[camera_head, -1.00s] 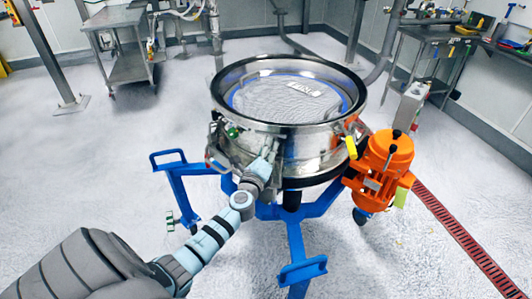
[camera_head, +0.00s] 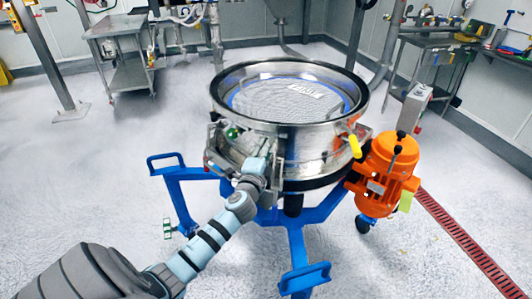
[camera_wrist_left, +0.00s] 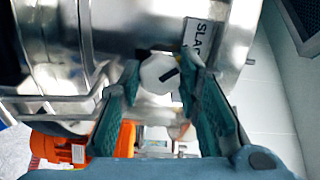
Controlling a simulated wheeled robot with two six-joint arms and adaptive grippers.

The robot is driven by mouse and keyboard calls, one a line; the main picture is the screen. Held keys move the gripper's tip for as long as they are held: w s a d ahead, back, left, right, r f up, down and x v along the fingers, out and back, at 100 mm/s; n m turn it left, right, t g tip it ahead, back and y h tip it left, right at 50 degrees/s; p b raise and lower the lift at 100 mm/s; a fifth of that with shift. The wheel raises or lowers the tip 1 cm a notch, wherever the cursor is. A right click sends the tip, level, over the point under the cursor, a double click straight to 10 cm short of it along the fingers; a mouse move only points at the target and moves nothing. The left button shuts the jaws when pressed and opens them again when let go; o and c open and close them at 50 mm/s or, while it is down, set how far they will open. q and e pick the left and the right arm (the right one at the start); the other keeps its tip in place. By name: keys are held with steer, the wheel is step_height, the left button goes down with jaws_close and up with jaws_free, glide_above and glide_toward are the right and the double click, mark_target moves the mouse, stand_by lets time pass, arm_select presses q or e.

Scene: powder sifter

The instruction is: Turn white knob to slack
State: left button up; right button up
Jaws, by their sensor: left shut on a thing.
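The white knob (camera_wrist_left: 160,73) shows in the left wrist view, round with a dark slanted mark on its face. It sits on the side of the steel sifter (camera_head: 310,147). A label reading "SLAC", cut off at its end (camera_wrist_left: 197,37), is beside the knob at the upper right. My left gripper (camera_wrist_left: 157,90) has its teal fingers on both sides of the knob and is shut on it. In the head view my left gripper (camera_head: 262,150) is at the front left of the sifter, and the knob is hidden there. My right gripper is in neither view.
The sifter stands on a blue frame (camera_head: 300,216) with legs reaching outward. An orange motor (camera_head: 386,178) is at its right, with a yellow part (camera_head: 354,146) close by. Steel tables stand at the back. The floor at left is open.

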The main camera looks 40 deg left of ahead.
arm_select(q)
steer(key=shift+n, duration=0.3)
steer(key=o, duration=1.1)
steer(key=shift+o, duration=0.2)
steer(key=v, duration=1.2)
